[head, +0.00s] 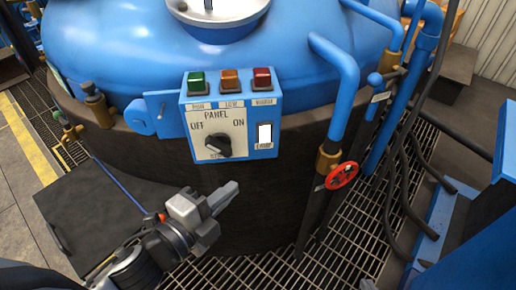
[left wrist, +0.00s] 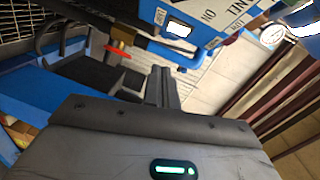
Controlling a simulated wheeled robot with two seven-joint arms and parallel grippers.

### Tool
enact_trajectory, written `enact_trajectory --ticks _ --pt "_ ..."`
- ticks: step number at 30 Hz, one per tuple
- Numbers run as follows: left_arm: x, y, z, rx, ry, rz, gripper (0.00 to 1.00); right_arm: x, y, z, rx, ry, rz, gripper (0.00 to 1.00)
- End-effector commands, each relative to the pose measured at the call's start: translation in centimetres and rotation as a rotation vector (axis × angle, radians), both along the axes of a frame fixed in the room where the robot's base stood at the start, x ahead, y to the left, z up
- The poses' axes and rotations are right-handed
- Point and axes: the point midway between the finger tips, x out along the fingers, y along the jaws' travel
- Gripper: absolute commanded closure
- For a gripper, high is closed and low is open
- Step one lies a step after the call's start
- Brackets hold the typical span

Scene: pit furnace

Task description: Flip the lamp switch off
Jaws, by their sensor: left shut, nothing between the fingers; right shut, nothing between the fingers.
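The lamp switch (head: 265,133) is a white rocker in a dark frame on the right side of the blue control panel (head: 270,104). A small label sits under it. The white switch also shows at the top of the left wrist view (left wrist: 179,28). My left gripper (head: 228,191) is shut and empty, below the panel and lower left of the switch, apart from it. Its closed fingers (left wrist: 161,88) point up in the left wrist view. Which way the rocker is tipped is too small to tell.
The panel carries a black knob (head: 217,145) marked OFF and ON, and green (head: 196,82), orange (head: 230,81) and red (head: 262,78) buttons above. A blue pipe (head: 345,95) and red handwheel (head: 342,175) stand to the right. The panel front looks clear.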

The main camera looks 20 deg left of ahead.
Motion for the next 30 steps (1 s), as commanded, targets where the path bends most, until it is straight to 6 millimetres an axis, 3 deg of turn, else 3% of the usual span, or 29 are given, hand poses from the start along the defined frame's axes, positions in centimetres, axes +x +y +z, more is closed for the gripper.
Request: enact_trajectory --ticks 11,16,30 --pt "0.0 -0.2 0.7 0.065 -0.044 -0.026 1.00 -0.1 0.0 -0.3 -0.002 0.007 0.000 1.00" --pt "1.0 -0.5 0.7 0.063 -0.045 -0.025 1.00 -0.1 0.0 0.0 -0.004 0.006 0.001 1.00" --pt "9.4 -3.4 0.0 0.061 -0.044 -0.023 1.00 -0.1 -0.4 0.8 -0.031 0.011 0.009 1.00"
